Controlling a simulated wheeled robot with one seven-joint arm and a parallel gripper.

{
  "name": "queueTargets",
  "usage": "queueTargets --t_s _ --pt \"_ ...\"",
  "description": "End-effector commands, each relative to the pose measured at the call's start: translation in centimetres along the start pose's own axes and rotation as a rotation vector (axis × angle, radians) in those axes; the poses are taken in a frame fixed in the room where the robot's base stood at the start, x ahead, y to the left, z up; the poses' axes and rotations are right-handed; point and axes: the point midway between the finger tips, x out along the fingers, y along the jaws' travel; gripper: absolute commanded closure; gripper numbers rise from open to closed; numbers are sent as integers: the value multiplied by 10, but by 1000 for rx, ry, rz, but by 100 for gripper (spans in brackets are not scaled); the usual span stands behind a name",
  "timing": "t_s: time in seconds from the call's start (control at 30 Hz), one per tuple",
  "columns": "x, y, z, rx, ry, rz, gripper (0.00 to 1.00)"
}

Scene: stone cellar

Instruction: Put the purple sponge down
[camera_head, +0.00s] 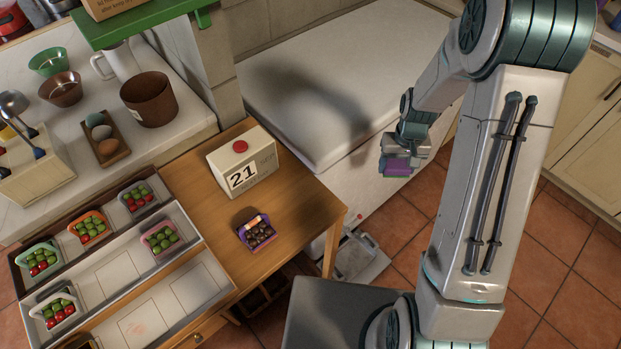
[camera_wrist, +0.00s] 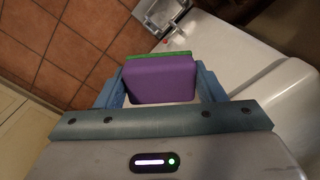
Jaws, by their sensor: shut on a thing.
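The purple sponge (camera_wrist: 160,82), with a green layer along its far edge, is between the two fingers of my gripper (camera_wrist: 161,88) in the wrist view. The fingers press on its left and right sides. In the head view my gripper (camera_head: 398,163) hangs beside the white counter block, and the purple sponge (camera_head: 397,168) shows beneath it, above the tiled floor. The sponge touches nothing else that I can see.
A white counter (camera_head: 300,84) is left of the gripper, its top bare. A tray (camera_head: 181,292) holds several fruit baskets. Tiled floor (camera_head: 531,245) lies right.

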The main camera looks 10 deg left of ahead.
Motion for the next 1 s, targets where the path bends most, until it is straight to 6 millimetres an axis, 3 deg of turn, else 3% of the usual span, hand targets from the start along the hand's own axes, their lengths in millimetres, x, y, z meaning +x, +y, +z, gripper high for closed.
queueTargets --t_s 0.27,0.6,0.8,1.0 --pt "-41 -44 22 -591 9 -8 55" --pt "-87 -91 71 -1398 13 -6 55" --pt "-107 -111 105 -1856 10 0 55" --pt "-119 -121 131 -2180 2 4 55"
